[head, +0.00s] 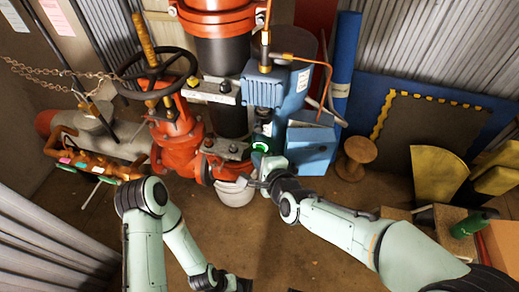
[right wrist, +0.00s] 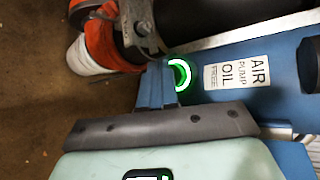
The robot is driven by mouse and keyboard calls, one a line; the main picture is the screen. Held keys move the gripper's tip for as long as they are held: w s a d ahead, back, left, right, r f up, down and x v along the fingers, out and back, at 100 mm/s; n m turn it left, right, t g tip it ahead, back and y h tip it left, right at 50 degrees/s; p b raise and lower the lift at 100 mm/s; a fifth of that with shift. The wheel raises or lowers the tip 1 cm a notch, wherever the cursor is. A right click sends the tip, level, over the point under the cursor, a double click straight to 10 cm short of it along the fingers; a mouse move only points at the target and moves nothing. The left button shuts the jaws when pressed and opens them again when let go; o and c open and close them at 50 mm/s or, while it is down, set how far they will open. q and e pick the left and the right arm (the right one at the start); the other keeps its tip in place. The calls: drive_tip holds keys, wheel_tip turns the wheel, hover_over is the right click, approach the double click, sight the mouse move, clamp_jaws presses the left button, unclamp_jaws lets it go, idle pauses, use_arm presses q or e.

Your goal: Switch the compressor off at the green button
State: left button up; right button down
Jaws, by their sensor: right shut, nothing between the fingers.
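The compressor is a blue machine (head: 293,100) right of the dark vertical pipe in the head view. Its green button (head: 261,147) shows as a lit green ring low on its left side. In the right wrist view the button (right wrist: 181,74) glows beside a white "AIR PUMP OIL FREE" label (right wrist: 237,75). My right gripper (head: 254,181) is shut and empty, just below the button in the head view. In the right wrist view its fingertips (right wrist: 156,68) lie close to the ring; whether they touch it I cannot tell.
A red valve with a black handwheel (head: 155,75) and red flanges (head: 222,158) stand left of the button. A pale bucket (head: 236,192) is below. A wooden spool (head: 356,158) and yellow pieces (head: 438,175) stand right. The brown floor in front is partly clear.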

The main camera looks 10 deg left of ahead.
drive_tip(key=shift+w+d+f+b, duration=0.1)
drive_tip(key=shift+w+b, duration=0.2)
drive_tip(key=shift+w, duration=0.3)
drive_tip(key=shift+w+d, duration=0.1)
drive_tip(key=shift+w, duration=0.25)
idle(0.7)
drive_tip(key=shift+s, duration=0.1)
drive_tip(key=shift+s+d+f, duration=0.1)
drive_tip(key=shift+s+d, duration=0.35)
drive_tip(key=shift+s, duration=0.4)
drive_tip(key=shift+s, duration=0.15)
drive_tip(key=s, duration=0.1)
drive_tip(key=s+p, duration=0.1)
drive_tip(key=s, duration=0.3)
drive_tip(key=shift+a, duration=0.35)
